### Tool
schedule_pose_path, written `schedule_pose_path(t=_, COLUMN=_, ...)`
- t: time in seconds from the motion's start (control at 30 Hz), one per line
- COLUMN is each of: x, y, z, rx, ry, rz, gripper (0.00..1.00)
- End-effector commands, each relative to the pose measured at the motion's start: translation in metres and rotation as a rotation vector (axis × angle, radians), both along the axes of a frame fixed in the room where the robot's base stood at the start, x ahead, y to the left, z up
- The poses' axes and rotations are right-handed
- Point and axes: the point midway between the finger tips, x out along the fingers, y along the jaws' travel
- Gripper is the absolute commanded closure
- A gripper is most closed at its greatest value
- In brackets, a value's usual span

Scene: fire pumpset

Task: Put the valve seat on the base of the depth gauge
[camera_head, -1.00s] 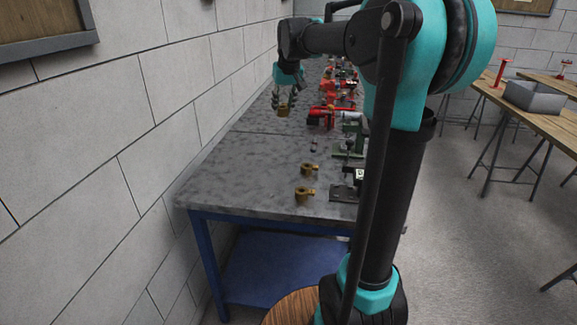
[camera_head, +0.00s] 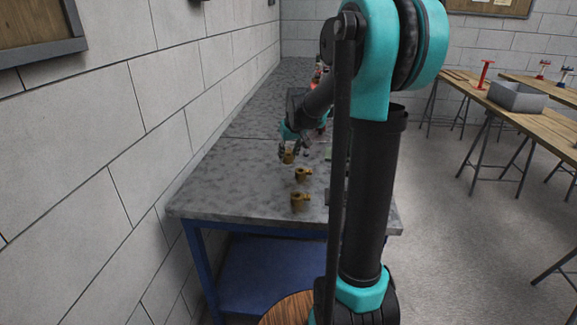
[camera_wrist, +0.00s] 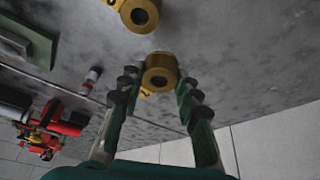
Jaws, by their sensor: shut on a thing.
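My gripper (camera_head: 289,154) is shut on a brass valve seat (camera_head: 289,158), held over the grey bench. In the wrist view the valve seat (camera_wrist: 160,74) sits between the two finger tips, its round hole showing. Two more brass pieces, a nearer one (camera_head: 300,201) and a farther one (camera_head: 303,174), stand on the bench closer to the camera. One brass piece (camera_wrist: 138,14) shows at the top of the wrist view. The depth gauge is not clearly seen; only a dark edge (camera_head: 329,197) shows beside my arm, which hides that side of the bench.
The wrist view shows a green plate-like part (camera_wrist: 28,42), a small pin-like piece (camera_wrist: 92,75) and a red machine (camera_wrist: 62,122) at left. A block wall (camera_head: 140,110) runs along the bench's left side. The bench top (camera_head: 225,188) is bare at the near left.

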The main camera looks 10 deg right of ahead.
Motion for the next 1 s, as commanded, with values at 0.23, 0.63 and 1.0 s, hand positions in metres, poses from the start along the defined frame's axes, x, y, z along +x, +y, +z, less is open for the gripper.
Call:
schedule_pose_path(t=0.23, x=0.0, y=0.0, z=-0.021, rx=0.0, ry=0.0, rz=0.0, gripper=1.0)
schedule_pose_path(t=0.63, x=0.0, y=0.0, z=-0.049, rx=0.0, ry=0.0, rz=0.0, gripper=1.0)
schedule_pose_path(t=1.0, x=0.0, y=0.0, z=-0.05, rx=0.0, ry=0.0, rz=0.0, gripper=0.48)
